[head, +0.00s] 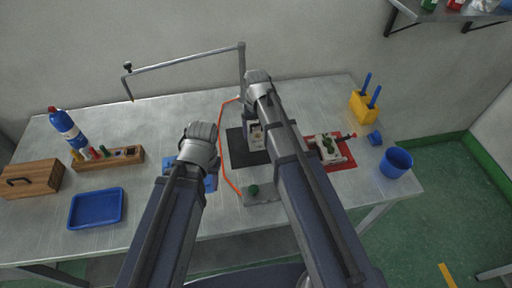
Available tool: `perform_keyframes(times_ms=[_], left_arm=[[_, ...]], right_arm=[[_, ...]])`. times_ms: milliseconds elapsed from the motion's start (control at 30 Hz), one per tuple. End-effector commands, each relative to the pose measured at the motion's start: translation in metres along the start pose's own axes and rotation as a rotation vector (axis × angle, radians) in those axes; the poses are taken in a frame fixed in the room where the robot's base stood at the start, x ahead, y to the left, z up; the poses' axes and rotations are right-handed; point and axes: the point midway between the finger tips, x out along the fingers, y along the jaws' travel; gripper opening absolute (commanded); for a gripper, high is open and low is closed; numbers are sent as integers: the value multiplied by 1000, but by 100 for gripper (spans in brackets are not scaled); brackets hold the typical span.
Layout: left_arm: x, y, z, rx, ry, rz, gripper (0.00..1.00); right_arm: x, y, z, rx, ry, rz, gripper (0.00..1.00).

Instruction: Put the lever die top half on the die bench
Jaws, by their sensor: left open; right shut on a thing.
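My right gripper (257,122) is over the dark mat (236,149), with its fingers largely hidden by my own wrist and arm. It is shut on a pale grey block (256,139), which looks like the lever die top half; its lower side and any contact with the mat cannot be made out. An open pale die half (329,149) with green shapes and a red-tipped lever lies on the red mat (343,164), right of my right arm. My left gripper (197,142) is open above the table, its fingers mostly hidden. I cannot tell which surface is the die bench.
A blue item (211,182) shows partly beneath my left wrist. A grey plate with a green knob (253,190) and an orange hose (224,168) lie between my arms. A blue tray (96,208), wooden box (33,179) and bottle (67,129) are left; a blue cup (396,162) is right.

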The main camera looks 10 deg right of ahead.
Motion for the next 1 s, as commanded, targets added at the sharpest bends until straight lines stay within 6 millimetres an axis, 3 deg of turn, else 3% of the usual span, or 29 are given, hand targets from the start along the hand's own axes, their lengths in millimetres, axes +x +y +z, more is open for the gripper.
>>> perform_keyframes(times_ms=[33,200,467,800,1000], left_arm=[[16,2,-1,0,0,0,50],[35,3,-2,0,0,0,50],[36,4,-2,0,0,0,50],[71,7,-4,0,0,0,50],[71,7,-4,0,0,0,50]], right_arm=[[16,0,0,0,0,0,0],[35,0,0,0,0,0,0],[37,0,0,0,0,0,0],[72,0,0,0,0,0,0],[72,0,0,0,0,0,0]])
